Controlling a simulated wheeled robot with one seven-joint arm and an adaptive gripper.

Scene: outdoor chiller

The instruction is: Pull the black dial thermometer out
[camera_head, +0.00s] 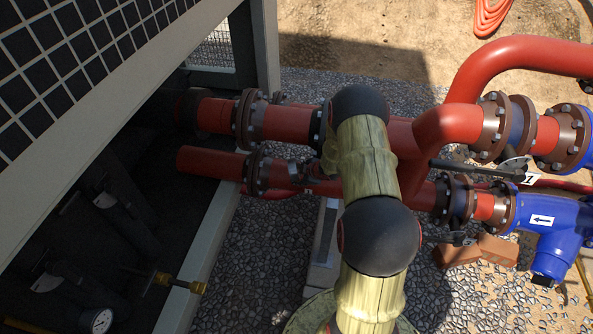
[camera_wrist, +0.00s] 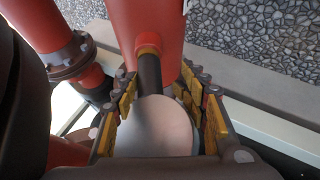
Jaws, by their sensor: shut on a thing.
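The dial thermometer (camera_wrist: 155,132) shows in the wrist view as a pale, blank round head with a dark stem. The stem runs up to an orange-red socket (camera_wrist: 148,44) on a thick red pipe (camera_wrist: 150,15). The stem's far end is at the socket; I cannot tell how deep it sits. My gripper (camera_wrist: 161,92) has its yellow-padded fingers on both sides of the round head and is shut on it. In the head view my arm hides the gripper and the thermometer.
Red flanged pipes (camera_head: 285,122) run left to right beside the chiller frame (camera_head: 265,50). A blue valve body (camera_head: 560,225) stands at the right. A small white gauge (camera_head: 101,321) is at lower left. Gravel (camera_head: 250,270) lies below.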

